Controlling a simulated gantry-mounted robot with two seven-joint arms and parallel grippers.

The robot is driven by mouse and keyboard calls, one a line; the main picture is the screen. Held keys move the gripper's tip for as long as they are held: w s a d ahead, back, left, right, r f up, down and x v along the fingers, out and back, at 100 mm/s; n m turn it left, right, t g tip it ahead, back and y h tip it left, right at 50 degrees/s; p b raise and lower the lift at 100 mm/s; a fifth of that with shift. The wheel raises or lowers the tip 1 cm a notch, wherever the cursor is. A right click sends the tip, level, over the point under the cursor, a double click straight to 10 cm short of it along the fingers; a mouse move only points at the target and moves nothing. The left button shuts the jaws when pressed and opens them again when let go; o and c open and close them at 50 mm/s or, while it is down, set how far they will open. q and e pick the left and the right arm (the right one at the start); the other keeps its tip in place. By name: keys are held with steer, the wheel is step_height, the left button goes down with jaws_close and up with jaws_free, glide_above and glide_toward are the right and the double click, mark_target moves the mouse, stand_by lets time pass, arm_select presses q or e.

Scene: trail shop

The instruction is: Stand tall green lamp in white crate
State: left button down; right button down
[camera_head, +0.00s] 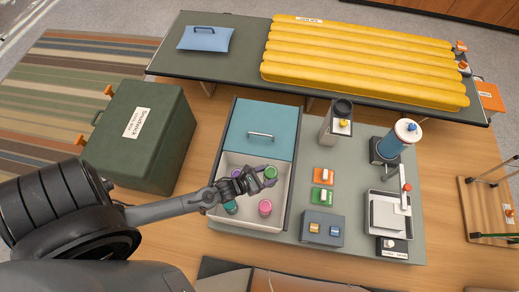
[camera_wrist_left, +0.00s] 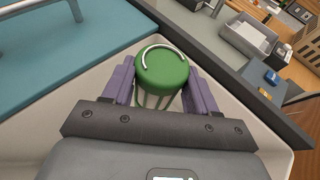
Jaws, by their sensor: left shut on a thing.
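My left gripper (camera_head: 258,180) reaches over the white crate (camera_head: 247,220) and is shut on the green lamp (camera_head: 271,171). In the left wrist view the green lamp (camera_wrist_left: 162,75) has a green cap with a pale wire handle and a ribbed clear body. It sits between the purple fingers, looking upright. The lamp is at the back right corner of the crate, by its wall. Its base is hidden, so I cannot tell whether it touches the crate floor. My right gripper is not in view.
In the crate are a pink-topped item (camera_head: 265,207), a teal one (camera_head: 231,207) and a purple one near my fingers. A teal lid (camera_head: 262,125) covers the crate's back part. A dark green chest (camera_head: 138,140) is at left.

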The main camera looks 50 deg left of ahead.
mark_target(265, 179)
arm_select(q)
step_height(265, 179, down, 4)
steer(key=shift+f+b, duration=0.15)
steer(key=shift+b, duration=0.5)
steer(key=shift+f+b, duration=0.8)
steer(key=shift+f, duration=1.05)
steer(key=shift+f, duration=0.2)
steer(key=shift+c, duration=1.6)
jaws_free()
steer(key=shift+r, duration=0.15)
